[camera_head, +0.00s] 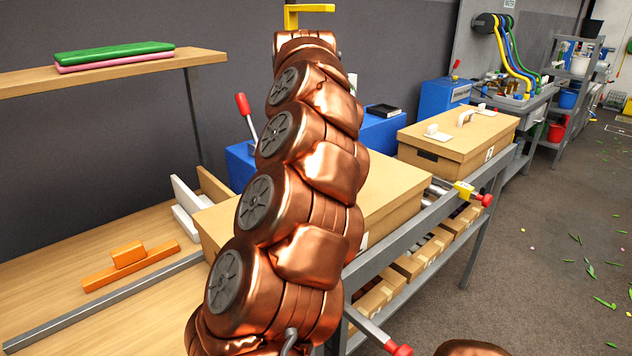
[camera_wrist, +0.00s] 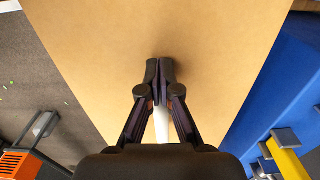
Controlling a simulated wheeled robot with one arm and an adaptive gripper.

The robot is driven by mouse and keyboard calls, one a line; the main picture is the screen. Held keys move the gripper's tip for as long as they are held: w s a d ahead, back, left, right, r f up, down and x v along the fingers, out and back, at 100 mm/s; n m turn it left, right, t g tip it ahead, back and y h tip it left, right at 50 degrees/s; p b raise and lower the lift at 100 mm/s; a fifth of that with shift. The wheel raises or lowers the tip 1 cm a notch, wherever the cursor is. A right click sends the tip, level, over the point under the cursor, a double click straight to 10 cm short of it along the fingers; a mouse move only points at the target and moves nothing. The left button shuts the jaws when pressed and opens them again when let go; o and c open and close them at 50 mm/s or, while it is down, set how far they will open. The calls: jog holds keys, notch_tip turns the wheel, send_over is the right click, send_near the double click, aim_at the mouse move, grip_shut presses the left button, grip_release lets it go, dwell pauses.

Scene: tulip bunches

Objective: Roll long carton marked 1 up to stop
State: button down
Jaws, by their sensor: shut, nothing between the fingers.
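Two long tan cartons lie on a roller conveyor in the head view. The near carton (camera_head: 392,190) is partly hidden behind my copper arm. The far carton (camera_head: 450,130) has white fittings on its lid and a small label on its end; neither carton's number is readable. A yellow stop piece with a red knob (camera_head: 466,190) sits at the conveyor's side rail between them. In the wrist view my gripper (camera_wrist: 160,70) is shut and empty, over a broad tan carton face (camera_wrist: 110,45); contact cannot be told. The head view does not show the gripper.
The conveyor's grey rail (camera_head: 425,222) runs toward the back right, with small boxes on a shelf below. Another red knob (camera_head: 398,349) sticks out at the near end. Orange blocks (camera_head: 130,265) lie on the wooden bench at left. The floor at right is mostly open.

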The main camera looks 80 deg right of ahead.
jog(key=shift+s+d+r+p, duration=0.1)
jog(key=shift+s+d+p, duration=0.3)
jog(key=shift+s+d, duration=0.4)
jog(key=shift+s+d+f+p, duration=0.1)
jog(key=shift+s+d+p, duration=0.4)
jog(key=shift+d, duration=0.5)
jog(key=shift+s+d+r+p, duration=0.1)
jog(key=shift+s+d+p, duration=0.2)
jog(key=shift+s+d, duration=0.55)
jog(key=shift+s+d+p, duration=0.5)
jog(key=shift+d+p, duration=0.25)
jog(key=shift+s+d+p, duration=0.5)
jog(key=shift+d+p, duration=0.2)
jog(key=shift+d, duration=0.05)
jog(key=shift+s+d+p, duration=0.35)
jog(key=shift+s+d, duration=0.05)
jog(key=shift+d, duration=0.05)
